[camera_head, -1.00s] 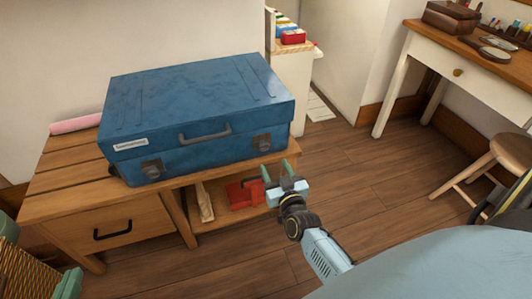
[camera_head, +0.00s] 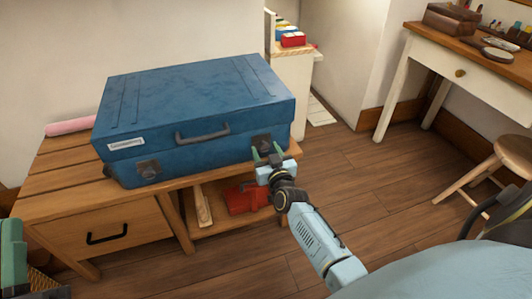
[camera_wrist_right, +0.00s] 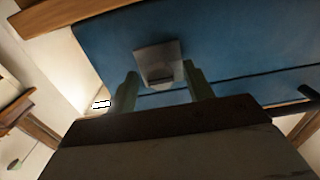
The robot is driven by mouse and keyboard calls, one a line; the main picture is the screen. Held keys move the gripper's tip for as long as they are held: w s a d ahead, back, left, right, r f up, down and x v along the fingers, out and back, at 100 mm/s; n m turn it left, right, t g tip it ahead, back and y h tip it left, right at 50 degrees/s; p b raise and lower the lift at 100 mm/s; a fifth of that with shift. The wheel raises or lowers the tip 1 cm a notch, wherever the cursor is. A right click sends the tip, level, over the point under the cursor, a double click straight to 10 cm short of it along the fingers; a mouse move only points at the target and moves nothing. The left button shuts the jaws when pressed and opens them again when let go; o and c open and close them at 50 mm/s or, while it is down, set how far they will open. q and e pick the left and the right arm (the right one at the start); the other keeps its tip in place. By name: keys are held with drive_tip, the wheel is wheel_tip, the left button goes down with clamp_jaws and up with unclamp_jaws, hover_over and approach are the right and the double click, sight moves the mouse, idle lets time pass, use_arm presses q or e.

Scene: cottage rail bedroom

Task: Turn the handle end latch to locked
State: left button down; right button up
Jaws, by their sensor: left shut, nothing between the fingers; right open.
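A blue suitcase (camera_head: 195,105) lies closed on a wooden bench, with a dark carry handle (camera_head: 203,133) on its front. A dark metal latch (camera_head: 262,142) is near the front's right end, and another latch (camera_head: 147,171) is near its left end. My right gripper (camera_head: 267,151) is open at the right latch. In the right wrist view, the latch's grey plate (camera_wrist_right: 158,62) shows between and just beyond the two green fingers (camera_wrist_right: 160,92). I cannot tell whether they touch it. The latch's setting is too small to read.
The bench (camera_head: 60,188) has a drawer and an open shelf holding a red object (camera_head: 245,199). A white desk (camera_head: 430,62) and stool (camera_head: 498,152) stand right. The wooden floor between is clear.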

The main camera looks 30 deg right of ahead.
drive_tip(key=c, duration=1)
drive_tip(key=shift+o, duration=0.2)
